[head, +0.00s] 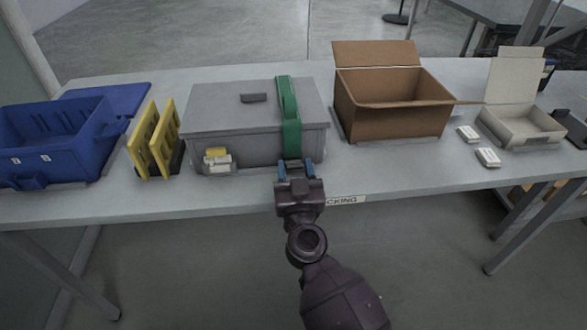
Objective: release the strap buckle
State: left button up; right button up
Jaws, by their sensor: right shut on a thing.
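A grey lidded box (226,120) stands on the table with a green strap (289,105) running over its lid and down its front, right of centre. My right gripper (296,168) is at the lower front end of the strap, its blue-tipped fingers on either side. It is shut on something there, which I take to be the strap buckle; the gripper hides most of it. Whether the buckle is latched cannot be seen. My left gripper is not in view.
Left of the grey box stand yellow panels (154,139) and a blue crate (55,140). To the right are an open cardboard box (391,108), a small open white carton (522,126) and two small white packs (488,157). The table's front edge (420,185) is mostly clear.

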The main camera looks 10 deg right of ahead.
jog(key=shift+f, duration=0.1)
dwell(0.3)
jog(key=o, duration=0.8)
jog(key=shift+o, duration=0.2)
jog(key=shift+s, duration=0.1)
jog(key=v, duration=1)
jog(key=shift+s+f+p, duration=0.2)
jog(key=shift+s+p, duration=0.15)
jog(key=shift+p, duration=0.05)
jog(key=shift+o, duration=0.3)
